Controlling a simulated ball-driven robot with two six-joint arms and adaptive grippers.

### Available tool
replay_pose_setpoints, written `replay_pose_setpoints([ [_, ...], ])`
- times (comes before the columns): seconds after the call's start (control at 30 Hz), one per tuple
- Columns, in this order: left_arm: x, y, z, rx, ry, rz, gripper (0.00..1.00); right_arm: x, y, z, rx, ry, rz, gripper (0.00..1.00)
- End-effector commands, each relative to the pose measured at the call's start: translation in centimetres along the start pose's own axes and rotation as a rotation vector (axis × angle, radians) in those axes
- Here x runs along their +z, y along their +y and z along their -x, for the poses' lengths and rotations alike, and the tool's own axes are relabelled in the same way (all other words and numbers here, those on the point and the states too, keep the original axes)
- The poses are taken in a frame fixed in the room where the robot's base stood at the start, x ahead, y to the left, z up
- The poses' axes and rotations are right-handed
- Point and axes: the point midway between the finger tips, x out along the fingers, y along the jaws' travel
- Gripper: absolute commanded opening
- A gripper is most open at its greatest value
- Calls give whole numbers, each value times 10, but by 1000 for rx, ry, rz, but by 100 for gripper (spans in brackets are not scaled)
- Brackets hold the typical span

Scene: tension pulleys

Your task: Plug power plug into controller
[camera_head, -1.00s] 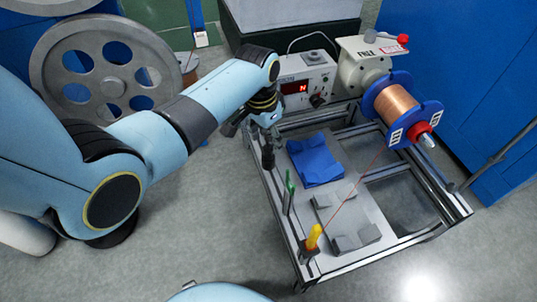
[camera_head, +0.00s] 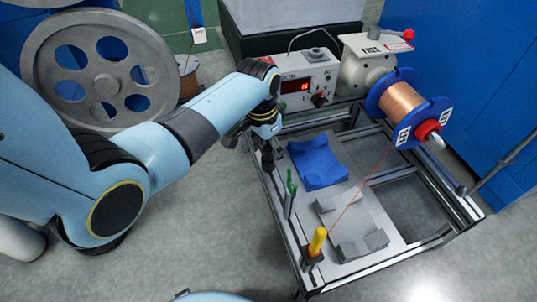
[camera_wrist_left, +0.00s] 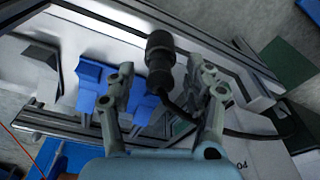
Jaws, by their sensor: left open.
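The black power plug (camera_wrist_left: 160,55) lies between the two fingers of my left gripper (camera_wrist_left: 163,85) in the left wrist view, with a dark cable running from its lower end to the right. The fingers are spread, with a gap to the plug on the right. In the head view my left gripper (camera_head: 262,137) is over the left rail of the frame, and the dark plug (camera_head: 267,158) shows just below it, partly hidden. The controller (camera_head: 304,82) is a light grey box with a red display and a knob, behind and right of the gripper. My right gripper is out of view.
The metal frame (camera_head: 447,238) carries a blue block (camera_head: 318,163), grey blocks, and green and yellow posts (camera_head: 318,241) at its left edge. A copper wire spool (camera_head: 402,102) stands at right, its red wire crossing the frame. A large grey wheel (camera_head: 100,75) stands behind my left arm.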

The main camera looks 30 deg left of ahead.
Motion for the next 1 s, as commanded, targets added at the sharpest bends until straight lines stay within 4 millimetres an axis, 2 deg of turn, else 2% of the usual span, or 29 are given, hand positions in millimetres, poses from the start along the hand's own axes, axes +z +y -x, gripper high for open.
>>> replay_pose_setpoints([
  [0.4,-1,0,0,0,1,0,51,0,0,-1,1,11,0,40],
  [0.8,0,0,0,0,0,0,0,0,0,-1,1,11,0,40],
  [1.0,0,0,0,0,1,0,0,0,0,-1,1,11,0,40],
])
